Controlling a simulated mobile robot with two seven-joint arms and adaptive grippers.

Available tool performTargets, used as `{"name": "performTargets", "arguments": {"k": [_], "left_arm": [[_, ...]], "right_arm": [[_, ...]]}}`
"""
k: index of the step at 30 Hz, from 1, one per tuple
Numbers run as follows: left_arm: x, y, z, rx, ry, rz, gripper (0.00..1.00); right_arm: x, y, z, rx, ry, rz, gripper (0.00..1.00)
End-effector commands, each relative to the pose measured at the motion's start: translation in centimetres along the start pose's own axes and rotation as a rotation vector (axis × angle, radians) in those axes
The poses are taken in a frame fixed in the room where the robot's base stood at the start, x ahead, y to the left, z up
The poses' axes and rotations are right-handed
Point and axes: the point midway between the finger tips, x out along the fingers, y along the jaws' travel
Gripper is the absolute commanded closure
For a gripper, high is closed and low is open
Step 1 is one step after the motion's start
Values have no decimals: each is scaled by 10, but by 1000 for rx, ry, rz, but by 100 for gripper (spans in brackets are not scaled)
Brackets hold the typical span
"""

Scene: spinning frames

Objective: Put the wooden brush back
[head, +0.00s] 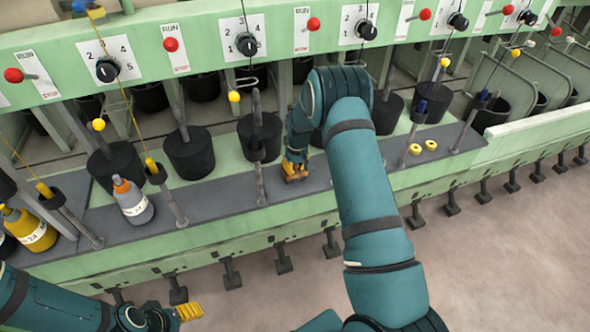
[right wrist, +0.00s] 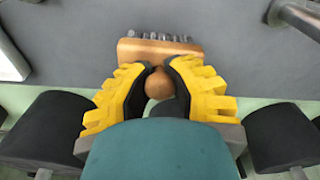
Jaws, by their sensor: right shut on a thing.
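The wooden brush (right wrist: 160,52) shows in the right wrist view, with a brown block, a rounded knob and dark bristles along its far edge. My right gripper (right wrist: 158,82) is shut on its knob, with yellow fingers on both sides. The brush is over or on the grey ledge; I cannot tell if it touches. In the head view my right gripper (head: 294,171) is low at the ledge, and the arm hides part of the view. My left gripper (head: 188,312) is at the bottom left, away from the frame; its finger opening is not clear.
A grey ledge (head: 225,183) runs along the green spinning frame, with black cans behind it and metal posts on it. Yellow rings (head: 430,145) lie right of my right arm.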

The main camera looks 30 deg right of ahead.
Motion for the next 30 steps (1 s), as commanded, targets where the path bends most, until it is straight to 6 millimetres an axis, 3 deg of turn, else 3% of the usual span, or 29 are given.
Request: {"name": "performTargets", "arguments": {"k": [13, 14, 15, 16, 25, 30], "left_arm": [[5, -2, 0, 0, 2, 0, 36], [4, -2, 0, 0, 2, 0, 36], [4, -1, 0, 0, 2, 0, 36], [4, -1, 0, 0, 2, 0, 36], [2, 0, 0, 0, 2, 0, 36], [-4, 2, 0, 0, -1, 0, 36]], "right_arm": [[10, 0, 1, 0, 2, 0, 100], [10, 0, 1, 0, 1, 0, 73], [9, 0, 1, 0, 1, 0, 59], [9, 0, 1, 0, 1, 0, 54], [7, 0, 1, 0, -1, 0, 54], [-14, 0, 0, 1, 2, 0, 54]]}}
